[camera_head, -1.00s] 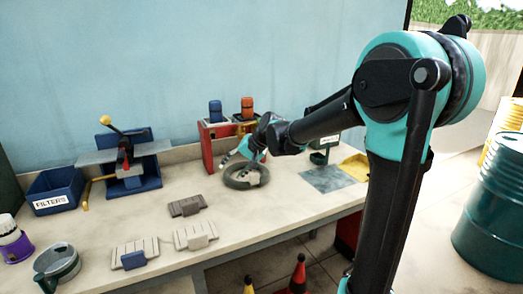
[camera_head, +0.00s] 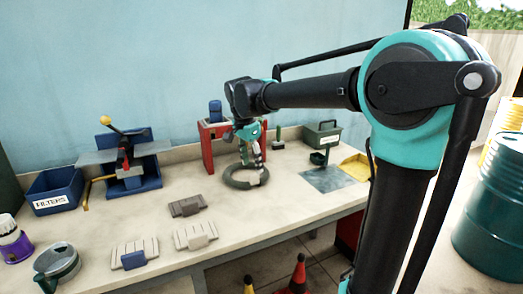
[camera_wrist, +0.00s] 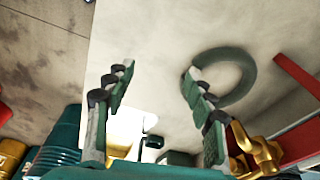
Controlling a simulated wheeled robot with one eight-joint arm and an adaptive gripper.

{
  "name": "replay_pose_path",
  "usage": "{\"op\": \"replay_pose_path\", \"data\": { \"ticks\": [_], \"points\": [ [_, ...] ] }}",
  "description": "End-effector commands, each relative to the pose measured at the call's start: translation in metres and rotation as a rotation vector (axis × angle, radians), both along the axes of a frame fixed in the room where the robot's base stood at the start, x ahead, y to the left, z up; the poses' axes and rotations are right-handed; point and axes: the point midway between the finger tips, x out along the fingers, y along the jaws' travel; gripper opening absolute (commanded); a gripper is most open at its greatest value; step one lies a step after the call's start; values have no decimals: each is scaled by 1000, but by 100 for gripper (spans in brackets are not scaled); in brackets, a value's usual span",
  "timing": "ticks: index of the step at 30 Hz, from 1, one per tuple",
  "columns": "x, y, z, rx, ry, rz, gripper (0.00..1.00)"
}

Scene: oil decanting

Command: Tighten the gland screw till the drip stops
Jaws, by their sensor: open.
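A brass tap (camera_wrist: 258,150) shows at the lower right of the wrist view, close beside my right finger, by the red stand (camera_head: 209,150). I cannot pick out the gland screw or any drip. My gripper (camera_head: 249,163) points down in front of the red stand, above or beside a dark green ring (camera_head: 263,181) on the bench. In the wrist view my gripper (camera_wrist: 157,76) has its two fingers spread wide with nothing between them. The ring (camera_wrist: 252,72) appears behind the right fingertip. In the head view my arm and gripper hide the tap.
A blue canister (camera_head: 215,111) tops the stand. At left are a vice-like press (camera_head: 130,165) and a FILTERS bin (camera_head: 53,190). Grey plates (camera_head: 195,236) lie at front. A green box (camera_head: 321,134) and yellow tray (camera_head: 357,167) stand right.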

Motion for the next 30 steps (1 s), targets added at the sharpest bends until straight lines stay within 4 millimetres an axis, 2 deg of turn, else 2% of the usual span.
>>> {"op": "replay_pose_path", "data": {
  "ticks": [6, 12, 25, 30],
  "points": [
    [-8, -19, 30, -128, -34, -188, 55],
    [-12, -29, 47, -192, -67, -290, 55],
    [-13, -32, 52, -210, -79, -323, 55],
    [-12, -29, 45, -169, -63, -236, 55]
  ]
}}
